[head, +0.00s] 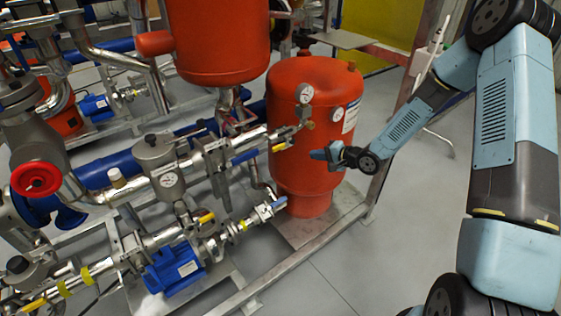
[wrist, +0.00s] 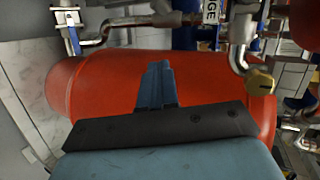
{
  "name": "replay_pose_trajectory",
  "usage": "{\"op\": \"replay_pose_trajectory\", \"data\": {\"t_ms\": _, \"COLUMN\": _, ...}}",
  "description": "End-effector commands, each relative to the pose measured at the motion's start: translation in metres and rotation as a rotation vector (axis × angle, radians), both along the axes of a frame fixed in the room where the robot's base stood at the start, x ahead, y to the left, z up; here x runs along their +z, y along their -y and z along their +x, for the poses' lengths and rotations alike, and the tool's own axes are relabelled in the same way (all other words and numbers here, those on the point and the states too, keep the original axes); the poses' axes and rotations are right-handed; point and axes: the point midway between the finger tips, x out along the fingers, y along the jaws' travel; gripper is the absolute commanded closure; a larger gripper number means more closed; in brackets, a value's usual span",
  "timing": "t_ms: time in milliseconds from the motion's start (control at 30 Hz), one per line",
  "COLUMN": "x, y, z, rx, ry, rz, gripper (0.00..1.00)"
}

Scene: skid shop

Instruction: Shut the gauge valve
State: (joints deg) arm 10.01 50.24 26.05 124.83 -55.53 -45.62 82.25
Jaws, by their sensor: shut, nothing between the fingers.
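I cannot tell for sure which part is the gauge valve's handle. In the head view, a round gauge (head: 306,93) stands in front of the orange tank (head: 298,172), with small fittings below it. My gripper (head: 318,154) is at the tank's right front, below the gauge. In the wrist view its blue fingers (wrist: 155,85) are together and empty, in front of the tank.
A blue-handled valve (wrist: 71,36) shows at the wrist view's upper left. A yellow handle (head: 280,147) is left of my gripper. Pipes and a blue motor (head: 174,268) crowd the left. The floor (head: 340,265) at front right is clear.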

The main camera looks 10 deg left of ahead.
Motion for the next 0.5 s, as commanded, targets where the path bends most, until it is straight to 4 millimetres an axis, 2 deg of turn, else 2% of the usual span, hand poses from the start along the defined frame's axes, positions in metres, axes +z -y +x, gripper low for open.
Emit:
{"op": "replay_pose_trajectory", "data": {"t_ms": 33, "x": -0.010, "y": -0.009, "z": -0.005, "rx": 0.004, "ry": -0.036, "rz": 0.063, "gripper": 1.00}}
{"op": "replay_pose_trajectory", "data": {"t_ms": 200, "x": -0.031, "y": -0.035, "z": -0.024, "rx": 0.017, "ry": -0.152, "rz": 0.281, "gripper": 1.00}}
{"op": "replay_pose_trajectory", "data": {"t_ms": 500, "x": -0.053, "y": -0.067, "z": -0.061, "rx": 0.040, "ry": -0.381, "rz": 0.684, "gripper": 1.00}}
